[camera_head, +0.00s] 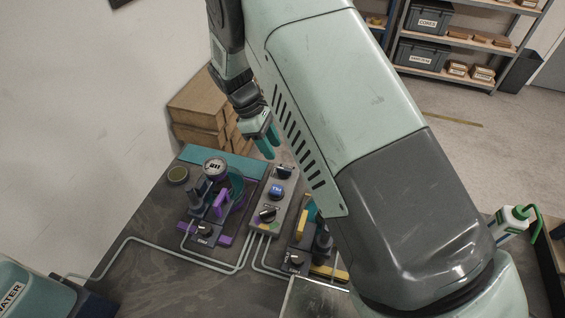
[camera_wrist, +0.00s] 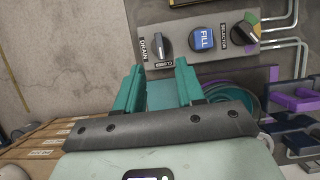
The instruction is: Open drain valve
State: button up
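The grey control panel (camera_head: 262,229) stands on the dark table, and its upper part shows in the wrist view (camera_wrist: 185,62). The drain knob (camera_wrist: 163,43) is a dark rotary knob beside a "DRAIN" label, with a "CLOSED" label just below it in the wrist view. It sits at the panel's far end in the head view (camera_head: 285,171). My gripper (camera_head: 268,146) hangs above and beyond that end. In the wrist view its two teal fingers (camera_wrist: 156,82) are apart with nothing between them; the knob lies ahead of them, untouched.
A blue "FILL" button (camera_wrist: 203,39) and a selector knob (camera_wrist: 244,33) share the panel. A purple-trimmed unit with a gauge (camera_head: 215,167) stands left of it, a yellow-trimmed unit (camera_head: 302,225) right. Cardboard boxes (camera_head: 197,109) are stacked behind the table.

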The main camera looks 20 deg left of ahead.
aim_at(284, 168)
jog(key=x, duration=0.8)
grip_shut()
